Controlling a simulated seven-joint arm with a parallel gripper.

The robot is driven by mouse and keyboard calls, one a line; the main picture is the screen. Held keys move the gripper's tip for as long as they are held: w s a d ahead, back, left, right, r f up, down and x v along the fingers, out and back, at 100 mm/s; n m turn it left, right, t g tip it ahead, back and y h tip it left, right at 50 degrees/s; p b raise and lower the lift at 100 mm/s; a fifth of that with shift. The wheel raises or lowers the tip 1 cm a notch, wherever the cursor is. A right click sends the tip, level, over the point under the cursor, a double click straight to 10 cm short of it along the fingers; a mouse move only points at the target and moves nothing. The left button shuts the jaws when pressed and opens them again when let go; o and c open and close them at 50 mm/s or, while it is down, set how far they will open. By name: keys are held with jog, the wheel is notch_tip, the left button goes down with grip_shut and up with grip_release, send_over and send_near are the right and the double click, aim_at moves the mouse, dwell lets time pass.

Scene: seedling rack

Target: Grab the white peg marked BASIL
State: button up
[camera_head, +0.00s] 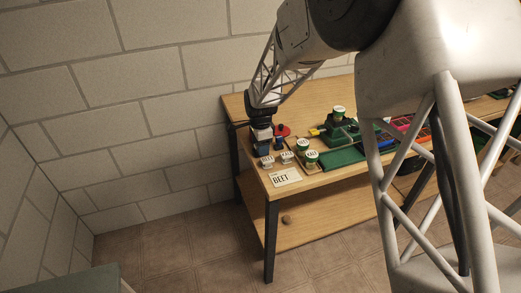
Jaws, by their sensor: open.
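Two small white pegs with dark lettering stand near the left front corner of the wooden table: one white peg (267,161) at the left and another white peg (287,157) just right of it. Their lettering is too small to read, so I cannot tell which one, if either, says BASIL. My gripper (264,146) points down at the table's left end, just behind and above the left peg. It is open. I see nothing held in it, though its fingertips are small and dark here. I cannot tell whether it touches anything.
A white card reading BEET (285,178) lies at the table's front edge (300,184). White-topped green items (311,156) stand right of the pegs. A red round object (282,130) is beside my gripper. A green mat (342,157) and coloured trays lie further right. My arm hides part of the table.

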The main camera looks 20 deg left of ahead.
jog(key=c, duration=1)
jog(key=shift+r, duration=0.1)
jog(key=shift+r, duration=1.45)
jog(key=shift+s+d+r, duration=0.1)
jog(key=shift+s+r, duration=0.1)
jog(key=shift+r, duration=0.1)
jog(key=s+d, duration=0.3)
jog(key=s, duration=0.1)
jog(key=s+d+r, duration=0.1)
jog(key=s+d, duration=0.2)
jog(key=s, duration=0.1)
jog(key=s+d, duration=0.3)
jog(key=s, duration=0.1)
jog(key=shift+s+d+r, duration=0.1)
jog(key=shift+d+r, duration=0.05)
jog(key=shift+d, duration=0.2)
